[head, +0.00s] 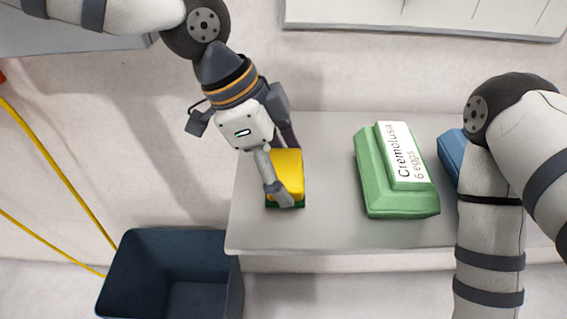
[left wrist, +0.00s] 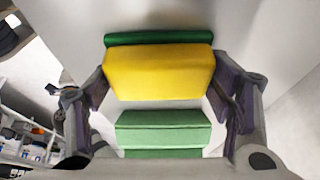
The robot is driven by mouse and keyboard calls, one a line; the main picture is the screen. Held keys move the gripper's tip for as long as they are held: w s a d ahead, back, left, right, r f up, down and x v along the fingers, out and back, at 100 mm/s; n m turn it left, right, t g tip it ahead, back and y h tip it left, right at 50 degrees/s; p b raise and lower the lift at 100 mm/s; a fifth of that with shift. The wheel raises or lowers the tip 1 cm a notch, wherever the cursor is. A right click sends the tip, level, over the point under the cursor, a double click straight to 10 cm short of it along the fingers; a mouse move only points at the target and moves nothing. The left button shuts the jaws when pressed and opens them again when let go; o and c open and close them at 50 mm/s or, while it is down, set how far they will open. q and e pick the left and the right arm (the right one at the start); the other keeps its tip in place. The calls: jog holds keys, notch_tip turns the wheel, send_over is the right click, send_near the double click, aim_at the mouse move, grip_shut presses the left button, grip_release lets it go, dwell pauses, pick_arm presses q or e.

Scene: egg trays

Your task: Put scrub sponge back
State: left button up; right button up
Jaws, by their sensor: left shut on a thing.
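The scrub sponge (head: 288,163) is yellow with a dark green scouring side, and it is at the left end of the grey shelf. My left gripper (head: 283,182) is shut on it, one finger on each side. In the left wrist view the sponge (left wrist: 158,74) sits between the two fingers of my left gripper (left wrist: 160,95), with its green layer along the top edge. I cannot tell whether the sponge touches the shelf. My right arm shows at the right of the head view, but its gripper is out of the picture.
A green egg carton (head: 375,190) labelled "Cremolusa 6 eggs" lies right of the sponge on the shelf (head: 325,228). A blue object (head: 451,150) is partly hidden behind my right arm. A dark blue bin (head: 172,245) stands lower left. The shelf between sponge and carton is clear.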

pick_arm(q)
jog(key=o, duration=1.1)
jog(key=v, duration=1.2)
jog(key=shift+w+d+r, duration=0.1)
